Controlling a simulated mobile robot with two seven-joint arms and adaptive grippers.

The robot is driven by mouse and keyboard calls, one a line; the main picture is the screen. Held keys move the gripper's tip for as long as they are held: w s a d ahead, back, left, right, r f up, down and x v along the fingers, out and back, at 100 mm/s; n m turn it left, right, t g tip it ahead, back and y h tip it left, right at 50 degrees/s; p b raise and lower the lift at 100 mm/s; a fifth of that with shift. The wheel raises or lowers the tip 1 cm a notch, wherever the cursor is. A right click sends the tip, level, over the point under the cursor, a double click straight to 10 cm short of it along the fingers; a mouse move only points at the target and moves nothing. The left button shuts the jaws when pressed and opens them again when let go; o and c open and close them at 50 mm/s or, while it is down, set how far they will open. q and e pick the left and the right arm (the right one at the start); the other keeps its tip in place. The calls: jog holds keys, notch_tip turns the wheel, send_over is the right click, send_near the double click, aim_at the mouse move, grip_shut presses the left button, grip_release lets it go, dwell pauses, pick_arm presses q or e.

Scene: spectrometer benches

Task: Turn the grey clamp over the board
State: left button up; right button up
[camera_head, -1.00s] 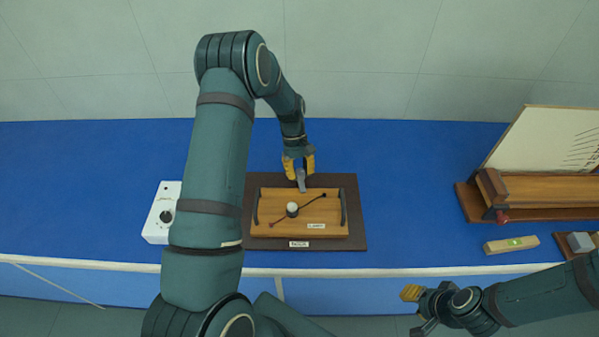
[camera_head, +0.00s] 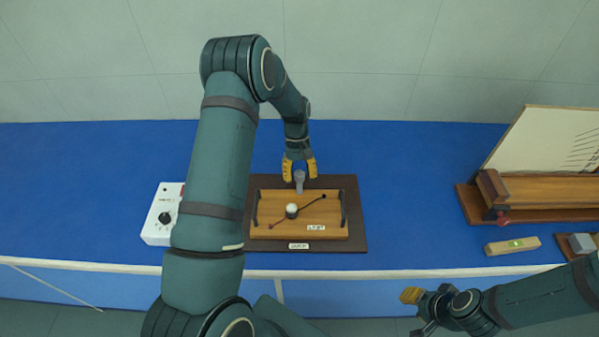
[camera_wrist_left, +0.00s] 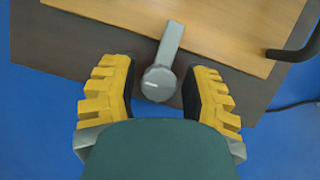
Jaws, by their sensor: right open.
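The grey clamp (camera_head: 299,181) stands at the back edge of the wooden board (camera_head: 268,232), on the dark base plate (camera_head: 358,240). In the left wrist view the clamp (camera_wrist_left: 171,44) has a round head, and its arm reaches over the edge of the board (camera_wrist_left: 231,30). My left gripper (camera_head: 299,172) is behind the clamp. In the left wrist view its yellow fingers (camera_wrist_left: 162,96) are apart, one on each side of the clamp's round head, with gaps. My right gripper (camera_head: 412,311) is open and empty in front of the bench, far from the board.
A white box with a black knob (camera_head: 163,219) stands left of the board, partly behind my left arm. A small level (camera_head: 512,246), a wooden stand (camera_head: 545,189) and a white panel (camera_head: 550,143) are at the right. The blue bench between is clear.

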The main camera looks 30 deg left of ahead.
pick_arm(q)
jog(key=shift+o, duration=0.6)
jog(key=shift+w, duration=0.1)
jog(key=shift+a+r, duration=0.1)
jog(key=shift+w+r, duration=0.1)
jog(key=shift+r, duration=0.05)
jog(key=v, duration=1.1)
jog(key=shift+r, duration=0.25)
jog(key=shift+a, duration=0.1)
